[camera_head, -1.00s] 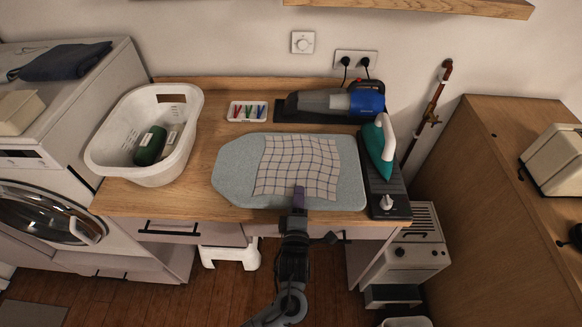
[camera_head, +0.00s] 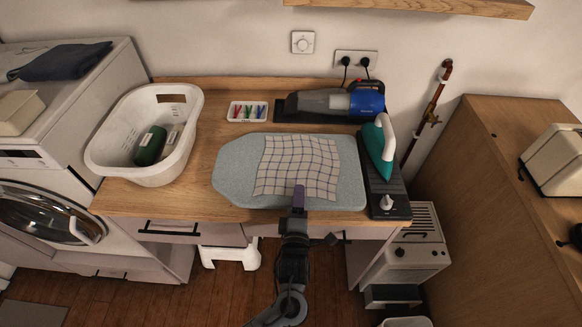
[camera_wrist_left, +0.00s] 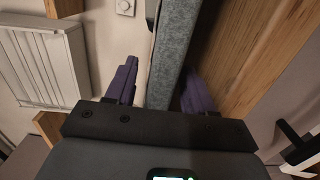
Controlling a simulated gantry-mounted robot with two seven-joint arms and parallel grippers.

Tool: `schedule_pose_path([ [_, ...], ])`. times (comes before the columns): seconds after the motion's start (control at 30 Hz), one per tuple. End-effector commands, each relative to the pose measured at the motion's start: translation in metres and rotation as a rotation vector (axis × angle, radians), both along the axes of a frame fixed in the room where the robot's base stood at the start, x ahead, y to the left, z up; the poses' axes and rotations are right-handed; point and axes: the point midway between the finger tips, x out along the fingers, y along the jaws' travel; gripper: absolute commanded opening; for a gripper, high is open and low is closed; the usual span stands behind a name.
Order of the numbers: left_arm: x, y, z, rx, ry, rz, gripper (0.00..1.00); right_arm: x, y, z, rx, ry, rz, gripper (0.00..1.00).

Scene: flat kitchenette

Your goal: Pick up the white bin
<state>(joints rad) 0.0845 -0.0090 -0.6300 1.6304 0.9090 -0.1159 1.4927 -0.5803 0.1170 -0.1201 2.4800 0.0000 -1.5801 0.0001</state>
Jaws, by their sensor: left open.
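A white container (camera_head: 405,322), which looks like a small bin, shows only its upper rim at the bottom edge of the head view, on the floor below the white heater. A larger white basket (camera_head: 112,122) stands on the left of the wooden counter with a dark green bottle (camera_head: 151,146) and another item in it. My left gripper (camera_head: 298,197) is at the front edge of the ironing board, apart from both containers. In the left wrist view its purple fingers (camera_wrist_left: 160,82) are open, with the board's edge showing between them. My right gripper is not in view.
A checked cloth (camera_head: 298,166) lies on the ironing board (camera_head: 232,176). A teal iron (camera_head: 379,148) stands to its right, a handheld vacuum (camera_head: 335,101) behind. The white heater (camera_head: 415,255) stands below right, beside a wooden cabinet (camera_head: 500,200). Floor in front is open.

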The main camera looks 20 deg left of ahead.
Motion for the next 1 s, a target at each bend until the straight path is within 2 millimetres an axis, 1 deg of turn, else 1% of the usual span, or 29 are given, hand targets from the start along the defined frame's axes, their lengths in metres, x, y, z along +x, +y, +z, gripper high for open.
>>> schedule_pose_path([
  [0.17, -0.017, -0.005, 0.000, -0.003, 0.002, 0.000, 0.53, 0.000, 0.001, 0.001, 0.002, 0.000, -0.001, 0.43],
  [0.4, -0.050, -0.021, -0.001, -0.003, 0.003, 0.001, 0.53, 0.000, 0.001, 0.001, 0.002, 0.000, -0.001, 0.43],
  [0.6, -0.077, -0.029, 0.000, -0.002, 0.002, 0.001, 0.53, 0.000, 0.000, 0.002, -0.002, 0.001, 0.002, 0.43],
  [0.7, -0.087, -0.032, 0.000, 0.000, 0.001, 0.000, 0.53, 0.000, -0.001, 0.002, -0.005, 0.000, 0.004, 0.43],
  [0.73, -0.089, -0.032, 0.000, -0.001, 0.002, 0.000, 0.53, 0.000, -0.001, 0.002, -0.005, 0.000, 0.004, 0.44],
  [0.8, -0.093, -0.034, 0.000, 0.000, 0.000, 0.000, 0.53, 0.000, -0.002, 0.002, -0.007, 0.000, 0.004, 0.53],
  [1.0, -0.098, -0.035, 0.000, 0.001, 0.000, 0.001, 0.53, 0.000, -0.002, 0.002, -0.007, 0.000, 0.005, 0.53],
])
